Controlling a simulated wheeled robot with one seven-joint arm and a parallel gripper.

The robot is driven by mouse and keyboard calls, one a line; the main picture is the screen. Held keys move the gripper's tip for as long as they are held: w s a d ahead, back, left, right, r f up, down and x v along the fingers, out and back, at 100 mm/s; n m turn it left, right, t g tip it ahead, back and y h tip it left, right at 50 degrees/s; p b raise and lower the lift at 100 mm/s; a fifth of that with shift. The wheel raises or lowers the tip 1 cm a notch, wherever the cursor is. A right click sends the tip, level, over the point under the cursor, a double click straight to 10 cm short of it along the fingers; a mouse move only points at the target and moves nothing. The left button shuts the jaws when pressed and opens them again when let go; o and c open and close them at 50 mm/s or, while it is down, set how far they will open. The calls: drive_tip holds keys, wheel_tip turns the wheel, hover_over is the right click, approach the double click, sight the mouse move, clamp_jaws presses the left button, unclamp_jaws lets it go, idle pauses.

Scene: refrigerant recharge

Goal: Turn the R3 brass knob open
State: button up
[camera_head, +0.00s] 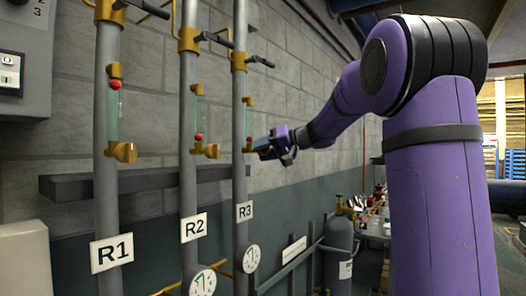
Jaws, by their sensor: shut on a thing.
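The R3 pipe (240,180) is the rightmost of three grey upright pipes and bears a white R3 label (244,211). Its sight tube has brass fittings and a red ball (249,139) low in the glass. My gripper (262,146) reaches in from the right at the lower brass fitting of R3. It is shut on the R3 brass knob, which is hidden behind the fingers. The knob's turned angle cannot be seen.
The R1 pipe (107,180) and R2 pipe (188,170) stand to the left, each with a brass knob. A dark shelf (70,187) runs behind the pipes. Black lever handles (260,61) stick out above. A grey cylinder (338,240) stands at lower right.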

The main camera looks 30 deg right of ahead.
drive_tip(key=m+y, duration=0.1)
drive_tip(key=m, duration=0.2)
drive_tip(key=shift+f+m+y, duration=0.1)
drive_tip(key=shift+m+y, duration=0.2)
drive_tip(key=shift+y, duration=0.1)
drive_tip(key=shift+m+t+y, duration=0.6)
drive_tip(key=shift+m+t, duration=0.1)
drive_tip(key=shift+m, duration=1)
drive_tip(key=o, duration=0.9)
drive_tip(key=shift+d, duration=0.1)
drive_tip(key=v, duration=1)
drive_tip(key=shift+s+d, duration=0.25)
drive_tip(key=shift+s, duration=0.05)
